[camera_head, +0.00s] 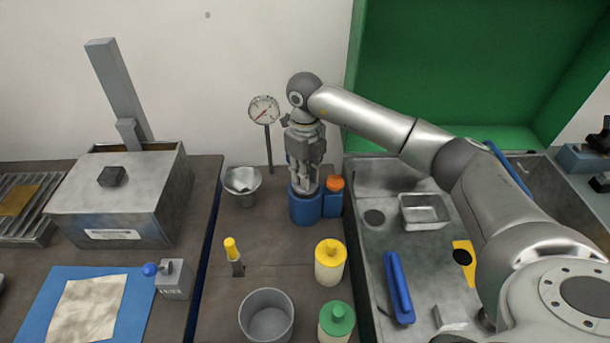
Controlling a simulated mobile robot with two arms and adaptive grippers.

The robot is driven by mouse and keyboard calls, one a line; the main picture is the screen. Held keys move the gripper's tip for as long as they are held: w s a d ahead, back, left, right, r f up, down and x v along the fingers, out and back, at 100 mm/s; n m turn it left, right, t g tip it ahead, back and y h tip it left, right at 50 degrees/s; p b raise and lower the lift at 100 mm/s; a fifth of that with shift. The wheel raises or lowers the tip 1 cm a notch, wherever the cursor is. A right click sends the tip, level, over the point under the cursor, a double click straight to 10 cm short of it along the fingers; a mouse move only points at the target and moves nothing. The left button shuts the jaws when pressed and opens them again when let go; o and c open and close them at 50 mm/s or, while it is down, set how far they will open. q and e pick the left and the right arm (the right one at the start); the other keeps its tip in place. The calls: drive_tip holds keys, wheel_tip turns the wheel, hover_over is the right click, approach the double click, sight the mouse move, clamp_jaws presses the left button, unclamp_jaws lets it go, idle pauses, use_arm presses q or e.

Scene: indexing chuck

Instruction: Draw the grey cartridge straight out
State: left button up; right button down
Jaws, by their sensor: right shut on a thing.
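My right gripper (305,184) comes down from above over a blue cylindrical chuck body (305,209), at the back middle of the bench. It is shut on the grey cartridge, which is mostly hidden between the fingers and hard to tell from them. The fingertips are at the top of the blue body; I cannot tell how deep the cartridge sits in it. A blue block (333,205) with an orange knob (334,183) stands close beside the chuck on the right. My left gripper is not in view.
A dial gauge (264,110) on a post and a metal funnel cup (242,182) stand left of the chuck. Yellow (329,268) and green-capped (337,322) bottles and a grey pot (267,315) stand in front. A metal sink (430,265) lies right, a green panel (450,70) behind.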

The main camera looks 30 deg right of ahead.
wheel_tip(320, 180, up, 11)
drive_tip(key=p, duration=0.6)
idle(0.6)
drive_tip(key=shift+f, duration=0.1)
